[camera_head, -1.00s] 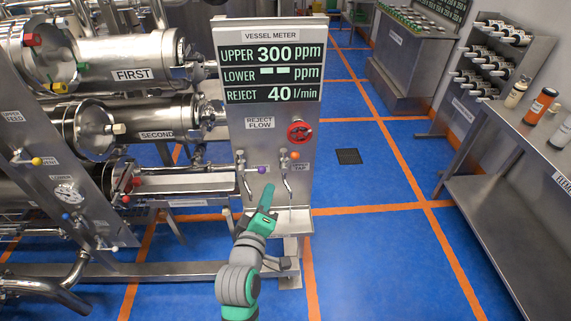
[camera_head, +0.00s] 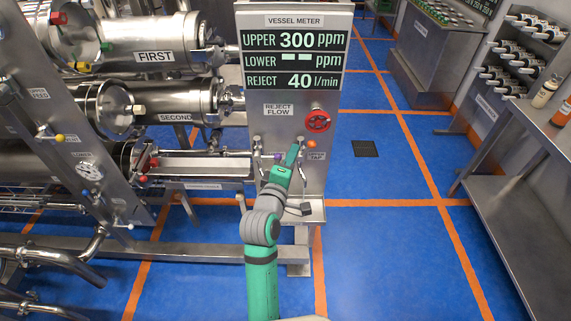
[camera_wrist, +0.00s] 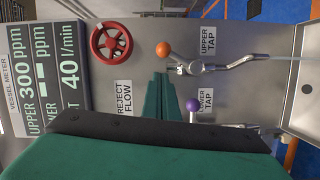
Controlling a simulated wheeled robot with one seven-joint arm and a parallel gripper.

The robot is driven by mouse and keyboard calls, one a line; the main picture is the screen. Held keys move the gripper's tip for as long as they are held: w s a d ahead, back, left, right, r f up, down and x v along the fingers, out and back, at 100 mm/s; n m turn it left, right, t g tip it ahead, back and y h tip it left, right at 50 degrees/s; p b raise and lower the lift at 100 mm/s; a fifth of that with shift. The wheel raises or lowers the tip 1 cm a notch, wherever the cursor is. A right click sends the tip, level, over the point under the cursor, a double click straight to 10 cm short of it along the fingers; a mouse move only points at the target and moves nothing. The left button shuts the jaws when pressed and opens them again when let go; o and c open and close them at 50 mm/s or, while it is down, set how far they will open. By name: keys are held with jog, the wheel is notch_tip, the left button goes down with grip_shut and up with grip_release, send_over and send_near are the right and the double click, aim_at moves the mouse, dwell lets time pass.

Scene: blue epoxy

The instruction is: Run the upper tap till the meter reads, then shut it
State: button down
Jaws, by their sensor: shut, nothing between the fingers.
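The vessel meter (camera_head: 293,52) reads UPPER 300 ppm, LOWER dashes and REJECT 40 l/min. Below it, the upper tap has an orange knob (camera_head: 311,144), which also shows in the wrist view (camera_wrist: 162,49) with its metal spout (camera_wrist: 225,65). The lower tap has a purple knob (camera_head: 278,156), also in the wrist view (camera_wrist: 192,104). My gripper (camera_head: 295,150) is shut and empty, in front of the panel between the two knobs. In the wrist view its green fingers (camera_wrist: 160,98) lie beside the orange knob; contact is not clear.
The red reject flow handwheel (camera_head: 318,121) sits just above the taps. A metal drip tray (camera_head: 318,211) is below them. Steel vessels and piping (camera_head: 155,55) fill the left. A steel bench (camera_head: 530,165) stands right. The blue floor between is clear, with a drain (camera_head: 365,148).

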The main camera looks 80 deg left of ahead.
aim_at(309, 146)
jog(key=w, duration=0.2)
jog(key=w+a, duration=0.1)
jog(key=shift+f, duration=0.25)
jog(key=shift+w+m, duration=0.6)
jog(key=shift+f, duration=0.1)
